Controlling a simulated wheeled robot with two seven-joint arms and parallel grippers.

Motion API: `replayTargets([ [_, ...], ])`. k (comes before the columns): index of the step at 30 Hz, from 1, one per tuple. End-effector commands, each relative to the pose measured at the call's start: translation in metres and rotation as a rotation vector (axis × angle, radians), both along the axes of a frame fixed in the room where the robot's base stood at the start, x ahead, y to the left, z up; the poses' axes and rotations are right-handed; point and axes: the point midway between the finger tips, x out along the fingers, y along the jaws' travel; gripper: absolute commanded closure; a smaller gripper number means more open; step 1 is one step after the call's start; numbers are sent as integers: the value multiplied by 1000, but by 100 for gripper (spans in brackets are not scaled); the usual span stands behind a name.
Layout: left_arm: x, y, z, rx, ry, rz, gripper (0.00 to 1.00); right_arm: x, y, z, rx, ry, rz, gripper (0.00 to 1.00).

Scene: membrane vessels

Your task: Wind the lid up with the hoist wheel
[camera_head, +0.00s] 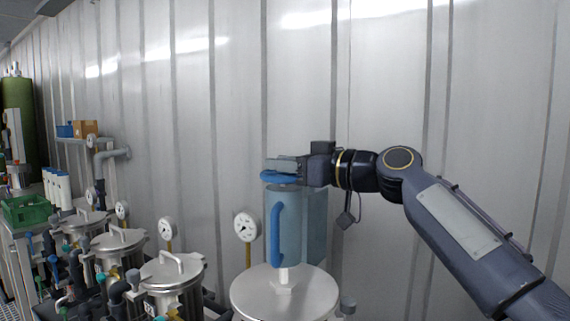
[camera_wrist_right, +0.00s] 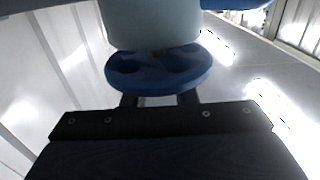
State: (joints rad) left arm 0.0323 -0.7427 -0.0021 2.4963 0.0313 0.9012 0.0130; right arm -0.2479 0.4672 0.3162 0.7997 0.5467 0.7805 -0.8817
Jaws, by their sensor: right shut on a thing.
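The blue hoist wheel (camera_head: 270,177) sits at the top of a pale blue, see-through upright body (camera_head: 290,222) above the round steel lid (camera_head: 285,292) of the nearest vessel. My right gripper (camera_head: 284,165) comes in from the right at wheel height and is shut on the wheel. In the right wrist view the wheel (camera_wrist_right: 158,72) shows as a blue disc with dark openings, close in front of my two fingers (camera_wrist_right: 160,99). The fingertips are partly hidden by the wheel. A vertical blue handle (camera_head: 277,235) stands on the front of the pale body. My left gripper is not in view.
A pressure gauge (camera_head: 246,226) stands left of the pale body. Several more lidded steel vessels (camera_head: 172,271) with gauges and valves line up to the left. A green crate (camera_head: 25,209) lies farther back. A ribbed metal wall (camera_head: 390,80) closes the back.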

Motion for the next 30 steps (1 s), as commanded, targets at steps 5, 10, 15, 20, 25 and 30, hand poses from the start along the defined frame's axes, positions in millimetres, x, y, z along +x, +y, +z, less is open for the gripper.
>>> replayTargets([
  [5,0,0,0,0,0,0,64,0,0,-1,0,1,0,66],
  [10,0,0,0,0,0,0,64,0,0,-1,0,1,-1,54],
  [15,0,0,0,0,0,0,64,0,0,0,0,0,-1,54],
  [20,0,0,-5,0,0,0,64,-6,-11,-1,0,-1,-3,54],
  [25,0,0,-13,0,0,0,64,-22,-36,-2,0,-1,-4,54],
  [30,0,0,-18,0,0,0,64,-35,-57,-2,0,0,-4,54],
])
